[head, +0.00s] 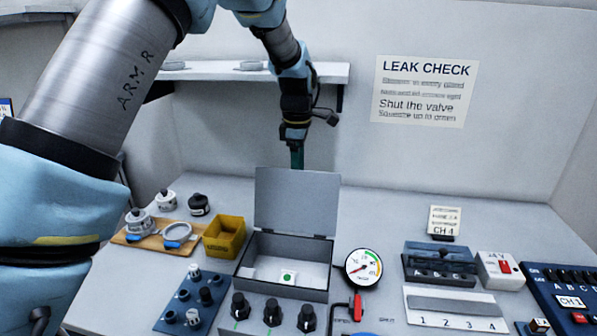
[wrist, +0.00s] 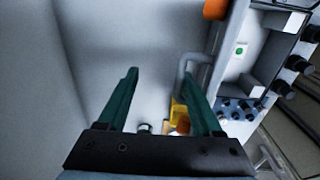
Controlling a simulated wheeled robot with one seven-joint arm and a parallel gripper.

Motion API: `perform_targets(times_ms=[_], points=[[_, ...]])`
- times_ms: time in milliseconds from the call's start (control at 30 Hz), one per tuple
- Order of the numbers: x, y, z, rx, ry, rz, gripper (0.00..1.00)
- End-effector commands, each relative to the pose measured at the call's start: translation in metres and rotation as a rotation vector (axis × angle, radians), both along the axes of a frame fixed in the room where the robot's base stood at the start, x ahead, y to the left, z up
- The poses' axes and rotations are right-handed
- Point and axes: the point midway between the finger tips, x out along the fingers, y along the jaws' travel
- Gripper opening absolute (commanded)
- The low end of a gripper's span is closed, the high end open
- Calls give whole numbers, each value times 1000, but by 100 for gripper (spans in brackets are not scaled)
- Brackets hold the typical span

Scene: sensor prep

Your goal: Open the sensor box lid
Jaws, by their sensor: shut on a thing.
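The grey sensor box (head: 282,288) stands on the bench, and its lid (head: 297,202) is raised nearly upright at the back. The inside shows pale contents and a white piece with a green dot (head: 288,277); the dot also shows in the wrist view (wrist: 239,51). My gripper (head: 297,160) is at the lid's top edge, fingers pointing down, tips partly hidden behind it. In the wrist view my gripper's green fingers (wrist: 161,78) stand apart, with a grey bent handle (wrist: 187,65) by the right one. The grip itself is not clearly seen.
A yellow bin (head: 224,238) and a wooden tray (head: 143,240) with sensor parts stand left of the box. A round gauge (head: 362,267) is close on the right. Black knobs (head: 272,312) stand in front. A wall shelf (head: 215,73) is behind my arm.

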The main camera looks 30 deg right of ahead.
Motion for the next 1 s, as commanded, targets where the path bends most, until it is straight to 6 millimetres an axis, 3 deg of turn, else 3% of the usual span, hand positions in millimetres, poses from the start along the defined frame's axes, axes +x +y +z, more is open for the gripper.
perform_targets(times_ms=[300,500,700,1000], points=[[0,0,61,-13,-10,1,42],[-3,2,91,-8,-5,1,42],[-5,3,102,-3,-2,0,42],[-5,3,102,-2,-1,0,42]])
